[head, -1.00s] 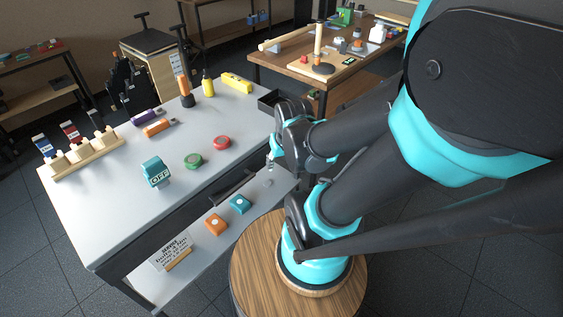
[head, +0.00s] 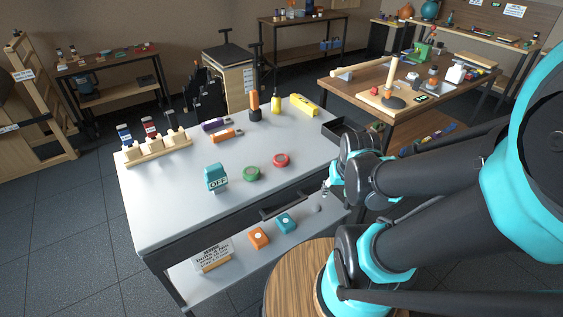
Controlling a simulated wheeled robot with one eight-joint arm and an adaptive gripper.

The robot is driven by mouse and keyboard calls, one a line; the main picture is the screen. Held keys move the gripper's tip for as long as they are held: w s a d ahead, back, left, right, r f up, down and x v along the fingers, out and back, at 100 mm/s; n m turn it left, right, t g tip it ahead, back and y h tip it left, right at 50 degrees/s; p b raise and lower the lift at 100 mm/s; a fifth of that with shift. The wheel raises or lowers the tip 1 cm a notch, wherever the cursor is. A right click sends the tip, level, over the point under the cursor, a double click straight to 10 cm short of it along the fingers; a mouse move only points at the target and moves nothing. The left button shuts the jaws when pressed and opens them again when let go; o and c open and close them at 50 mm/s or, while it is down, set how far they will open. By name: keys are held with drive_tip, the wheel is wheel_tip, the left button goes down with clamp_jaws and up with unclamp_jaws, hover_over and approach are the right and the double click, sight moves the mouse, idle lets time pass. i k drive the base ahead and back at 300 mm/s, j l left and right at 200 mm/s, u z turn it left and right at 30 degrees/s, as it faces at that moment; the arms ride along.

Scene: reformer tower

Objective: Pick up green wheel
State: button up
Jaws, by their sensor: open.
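The green wheel (head: 252,174) lies flat on the grey top of the workbench (head: 160,208), near its front edge. A similar red wheel (head: 281,160) lies just right of it and a little farther back. My gripper (head: 326,188) is off the bench's front right side, to the right of the green wheel and apart from it. It is open and appears empty, though its fingers are small in the head view.
A teal OFF block (head: 216,178) stands left of the green wheel. Farther back are orange and purple tools, an orange-handled tool (head: 254,103) and a wooden rack (head: 153,148). A drawer handle (head: 283,207) juts from the front. Orange and teal blocks sit below.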

sight(251, 174)
drive_tip(key=l+u, duration=0.55)
drive_tip(key=u, duration=0.2)
drive_tip(key=k+l+u, duration=0.1)
drive_tip(key=u, duration=0.2)
